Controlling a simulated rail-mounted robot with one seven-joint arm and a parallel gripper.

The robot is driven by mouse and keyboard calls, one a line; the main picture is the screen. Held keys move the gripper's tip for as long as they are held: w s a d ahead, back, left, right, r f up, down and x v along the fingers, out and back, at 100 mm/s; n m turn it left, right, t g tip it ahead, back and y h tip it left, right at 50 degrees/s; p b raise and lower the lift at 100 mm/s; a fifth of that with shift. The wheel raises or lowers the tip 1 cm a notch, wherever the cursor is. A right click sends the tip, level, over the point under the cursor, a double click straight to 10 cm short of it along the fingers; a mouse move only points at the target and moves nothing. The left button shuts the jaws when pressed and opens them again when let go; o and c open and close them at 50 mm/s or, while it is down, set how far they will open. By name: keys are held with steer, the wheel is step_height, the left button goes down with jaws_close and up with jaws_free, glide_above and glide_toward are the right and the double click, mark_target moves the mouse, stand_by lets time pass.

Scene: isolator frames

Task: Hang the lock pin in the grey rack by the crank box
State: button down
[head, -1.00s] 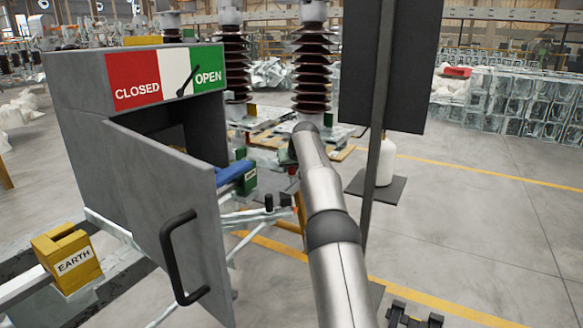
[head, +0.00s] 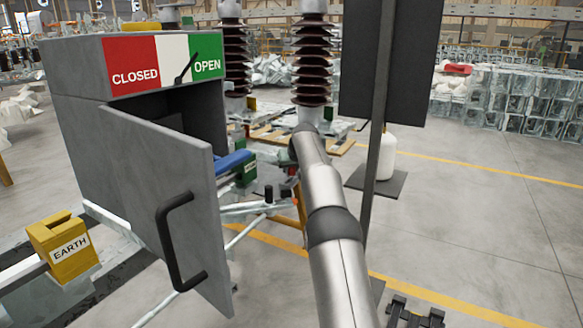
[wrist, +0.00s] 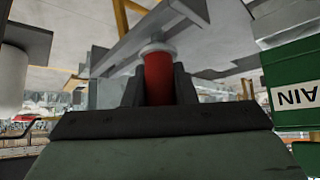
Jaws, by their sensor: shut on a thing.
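My gripper (wrist: 158,88) shows in the wrist view, its dark jaws shut on a red cylinder with a pale collar, which looks like the lock pin (wrist: 158,72). The pin's far end is hidden. The crank box (head: 75,72) is grey, with a red, white and green CLOSED/OPEN sign, and stands left in the head view. Its door (head: 155,185) with a black handle is open towards me. My arm reaches past the box's right side, and the gripper cannot be made out there. A grey beam (wrist: 125,45) lies beyond the pin; I cannot tell whether it is the rack.
A green block (wrist: 298,85) is close on the right in the wrist view. A yellow EARTH block (head: 63,250) sits low left in the head view. A dark panel on a post (head: 375,165) stands right of my arm. Open floor lies farther right.

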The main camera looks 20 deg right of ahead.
steer(key=shift+f+b, duration=0.4)
steer(key=shift+f, duration=0.25)
steer(key=shift+f, duration=0.1)
steer(key=c, duration=1.1)
jaws_free()
steer(key=v, duration=1.7)
steer(key=shift+s, duration=0.15)
steer(key=shift+a, duration=0.1)
